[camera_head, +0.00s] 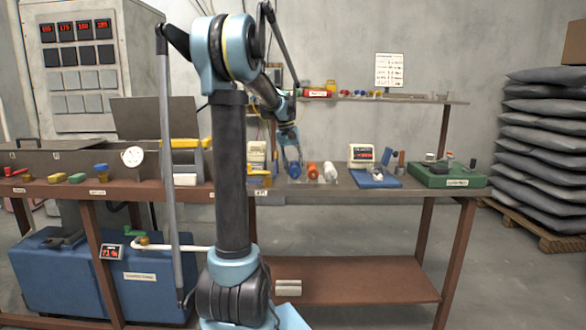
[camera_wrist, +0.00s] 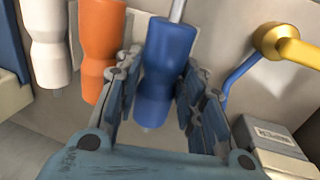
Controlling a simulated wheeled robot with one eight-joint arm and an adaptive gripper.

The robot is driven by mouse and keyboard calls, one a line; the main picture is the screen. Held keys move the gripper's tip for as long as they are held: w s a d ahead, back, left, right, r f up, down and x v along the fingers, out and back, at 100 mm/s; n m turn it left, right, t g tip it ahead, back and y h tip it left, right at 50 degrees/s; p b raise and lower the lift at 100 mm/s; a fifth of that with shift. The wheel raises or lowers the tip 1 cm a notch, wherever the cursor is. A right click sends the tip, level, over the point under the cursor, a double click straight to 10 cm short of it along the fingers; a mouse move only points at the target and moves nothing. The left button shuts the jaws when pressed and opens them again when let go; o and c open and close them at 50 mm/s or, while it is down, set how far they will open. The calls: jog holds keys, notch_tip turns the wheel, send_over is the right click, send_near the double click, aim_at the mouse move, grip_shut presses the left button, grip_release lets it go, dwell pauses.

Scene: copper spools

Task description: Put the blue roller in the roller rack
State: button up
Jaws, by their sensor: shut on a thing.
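The blue roller (camera_wrist: 164,72) is between the two fingers of my gripper (camera_wrist: 160,66) in the wrist view, with a metal shaft at its upper end. My gripper is shut on it. In the head view the blue roller (camera_head: 295,172) shows small under my gripper (camera_head: 292,160), just left of the orange roller (camera_head: 312,171). The roller rack cannot be made out clearly; whether the blue roller's lower end touches anything is hidden.
The white roller (camera_head: 330,171) stands right of the orange one on the bench (camera_head: 230,190). A blue tray (camera_head: 376,180) and a green case (camera_head: 445,176) lie further right. A yellow-handled part with a blue stem (camera_wrist: 280,42) is close beside my gripper. A shelf (camera_head: 420,100) runs behind.

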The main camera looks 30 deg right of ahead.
jog(key=shift+f, duration=0.1)
jog(key=o, duration=1.3)
jog(key=r, duration=0.4)
jog(key=w+a+r, duration=0.1)
jog(key=r, duration=0.2)
jog(key=a+r, duration=0.1)
jog(key=r, duration=0.3)
jog(key=shift+w+r, duration=0.2)
jog(key=shift+r, duration=0.15)
